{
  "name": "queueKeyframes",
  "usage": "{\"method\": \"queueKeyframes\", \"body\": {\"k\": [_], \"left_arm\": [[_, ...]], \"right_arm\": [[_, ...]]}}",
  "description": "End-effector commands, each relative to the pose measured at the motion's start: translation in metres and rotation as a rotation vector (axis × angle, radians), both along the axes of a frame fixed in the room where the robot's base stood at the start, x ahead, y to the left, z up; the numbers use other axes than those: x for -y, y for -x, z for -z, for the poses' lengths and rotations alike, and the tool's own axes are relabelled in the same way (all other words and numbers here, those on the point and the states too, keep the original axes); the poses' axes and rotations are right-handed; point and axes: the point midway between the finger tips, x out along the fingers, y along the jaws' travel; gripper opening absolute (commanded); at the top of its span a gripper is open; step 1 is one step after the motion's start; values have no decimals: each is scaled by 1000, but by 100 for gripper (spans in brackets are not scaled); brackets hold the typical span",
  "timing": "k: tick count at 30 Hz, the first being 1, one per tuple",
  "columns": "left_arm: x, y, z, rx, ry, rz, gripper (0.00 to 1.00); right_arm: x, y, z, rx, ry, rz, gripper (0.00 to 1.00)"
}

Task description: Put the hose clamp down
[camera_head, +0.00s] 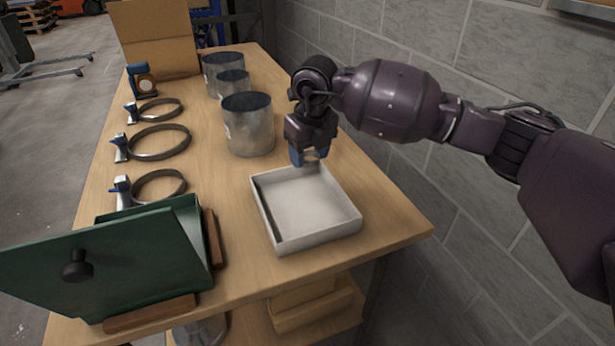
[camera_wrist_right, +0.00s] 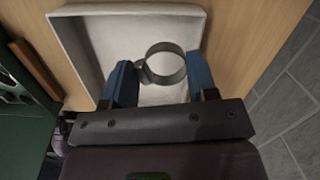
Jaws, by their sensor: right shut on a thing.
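My right gripper (camera_head: 309,158) is over the far edge of the white square tray (camera_head: 262,215), pointing down. In the wrist view its two blue fingers (camera_wrist_right: 162,85) stand on either side of a small grey metal hose clamp (camera_wrist_right: 166,84), and it is shut on it. The clamp's ring shows against the tray (camera_wrist_right: 70,50) floor; its height above that floor is hard to tell. In the head view the clamp is mostly hidden by the fingers. Three other hose clamps (camera_head: 158,156) lie in a row on the left of the table. My left gripper is not in view.
Several metal duct pieces (camera_head: 250,135) stand behind the tray on the wooden table (camera_head: 200,235). A green metal bending tool (camera_head: 130,265) stands front left. A cardboard box (camera_head: 155,40) and a small blue-and-orange device (camera_head: 142,78) are at the back. A block wall (camera_head: 410,165) runs along the right.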

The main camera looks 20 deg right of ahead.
Motion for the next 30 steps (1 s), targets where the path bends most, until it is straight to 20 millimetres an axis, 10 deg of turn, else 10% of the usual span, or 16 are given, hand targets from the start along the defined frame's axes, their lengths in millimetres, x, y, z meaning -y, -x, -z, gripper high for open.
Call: {"method": "queueKeyframes", "body": {"k": [17,30], "left_arm": [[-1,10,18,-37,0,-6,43],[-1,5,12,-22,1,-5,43]], "right_arm": [[0,0,62,-2,0,0,31],[0,0,65,2,0,0,31]]}}
